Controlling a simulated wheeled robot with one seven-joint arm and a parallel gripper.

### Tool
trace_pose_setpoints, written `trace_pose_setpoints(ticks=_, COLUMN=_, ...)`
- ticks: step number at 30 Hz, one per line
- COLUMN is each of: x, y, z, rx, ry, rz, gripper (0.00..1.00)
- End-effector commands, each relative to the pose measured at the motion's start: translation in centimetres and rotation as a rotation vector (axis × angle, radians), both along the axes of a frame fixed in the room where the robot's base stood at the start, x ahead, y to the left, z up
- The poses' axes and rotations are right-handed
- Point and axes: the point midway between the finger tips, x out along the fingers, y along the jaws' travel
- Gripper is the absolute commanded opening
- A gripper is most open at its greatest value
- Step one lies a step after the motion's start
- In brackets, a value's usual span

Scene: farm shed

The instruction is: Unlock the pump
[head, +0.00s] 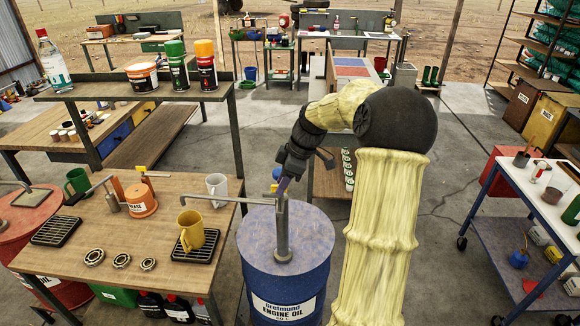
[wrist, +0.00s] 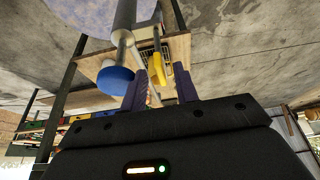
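A grey hand pump (head: 282,235) stands upright on top of a blue engine oil drum (head: 285,290). Its spout reaches left, and a small blue knob (head: 274,188) sits near its top. In the wrist view, which is upside down, the pump column (wrist: 123,15) comes in from the top edge, and a blue round knob (wrist: 115,80) is left of my fingers. My gripper (head: 284,186) is beside the pump head. In the wrist view my gripper's (wrist: 160,76) two purple fingers are apart, with no object clearly held between them. The pump head is partly hidden by my gripper in the head view.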

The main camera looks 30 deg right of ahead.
Motion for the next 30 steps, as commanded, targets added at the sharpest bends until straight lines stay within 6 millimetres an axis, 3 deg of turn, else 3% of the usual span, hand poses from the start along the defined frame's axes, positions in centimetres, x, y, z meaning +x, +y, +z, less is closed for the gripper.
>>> trace_pose_setpoints(ticks=5, x=-0.3, y=-0.7, z=1.6, rx=-0.003, ry=-0.004, rz=-0.003, gripper=0.3)
trace_pose_setpoints(ticks=24, x=-2.9, y=-4.7, z=13.2, rx=-0.004, ry=-0.006, rz=-0.003, gripper=0.3)
trace_pose_setpoints(ticks=30, x=-3.5, y=-5.4, z=15.5, rx=-0.001, ry=-0.004, rz=-0.002, gripper=0.3)
